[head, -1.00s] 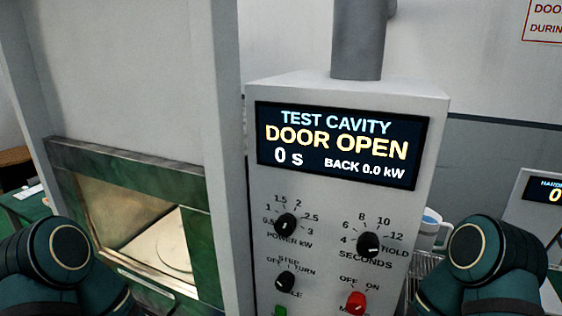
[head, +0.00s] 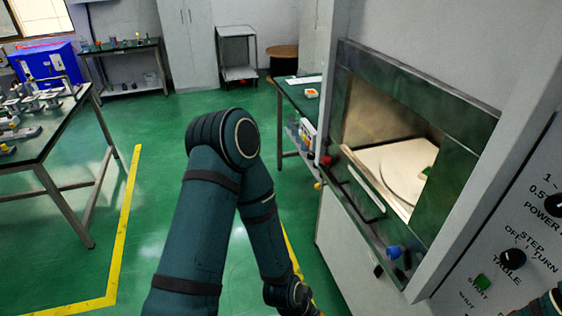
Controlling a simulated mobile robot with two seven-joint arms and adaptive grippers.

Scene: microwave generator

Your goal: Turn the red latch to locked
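The microwave cavity (head: 395,160) stands at the right behind a green frame, with a pale round turntable inside. A small red part (head: 326,160), perhaps the red latch, is at the left edge of the cavity front; its setting is too small to read. A pale bar handle (head: 364,186) runs along the lower front. My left arm crosses the middle of the view, bent downward, to the left of the cavity.
The control panel (head: 500,225) with black knobs and a green button (head: 482,281) is at the right. A blue knob (head: 393,252) sits below the cavity front. A table (head: 60,130) stands at the left. Green floor between is clear.

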